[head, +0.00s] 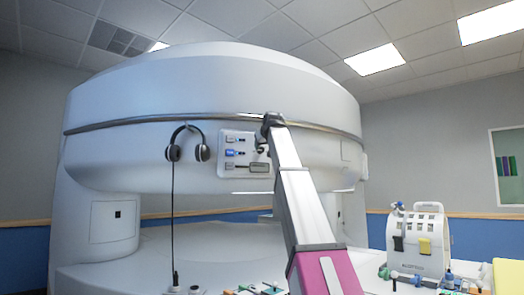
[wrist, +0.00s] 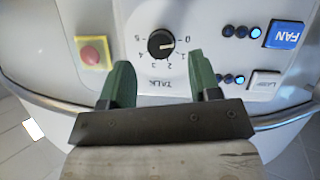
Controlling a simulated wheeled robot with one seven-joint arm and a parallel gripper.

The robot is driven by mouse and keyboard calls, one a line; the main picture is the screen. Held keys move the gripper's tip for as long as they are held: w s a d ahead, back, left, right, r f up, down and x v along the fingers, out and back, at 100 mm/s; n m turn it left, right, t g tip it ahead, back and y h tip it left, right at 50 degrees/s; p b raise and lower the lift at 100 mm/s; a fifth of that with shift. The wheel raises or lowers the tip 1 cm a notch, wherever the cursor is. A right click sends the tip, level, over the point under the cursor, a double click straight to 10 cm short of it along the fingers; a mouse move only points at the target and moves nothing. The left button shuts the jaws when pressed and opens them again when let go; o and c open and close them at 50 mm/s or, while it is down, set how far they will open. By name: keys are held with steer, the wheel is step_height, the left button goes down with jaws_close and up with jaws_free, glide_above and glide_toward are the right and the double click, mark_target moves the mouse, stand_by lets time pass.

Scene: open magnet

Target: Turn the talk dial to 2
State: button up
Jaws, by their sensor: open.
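The talk dial (wrist: 161,43) is a round black knob on a white panel, shown upside down in the wrist view above the word TALK. Numbers from 0 to 5 ring it. Its white mark appears to point toward 0. My gripper (wrist: 160,62) is open, with one green finger to the lower left of the dial and the other to its lower right. Both fingers are apart from the knob and nothing is between them. In the head view my gripper (head: 270,122) is at the right part of the control panel (head: 229,141), and my arm hides the dial.
A red button on a yellow square (wrist: 92,53) lies left of the dial. The blue FAN button (wrist: 285,35) and a light button (wrist: 263,84) lie right. Headphones (head: 173,153) hang left of the panel. A white carrier (head: 420,240) stands at right.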

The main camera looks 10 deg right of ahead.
mark_target(262, 150)
steer(key=shift+x, duration=1.9)
steer(key=shift+c, duration=0.3)
steer(key=c, duration=0.9)
steer(key=shift+o, duration=0.2)
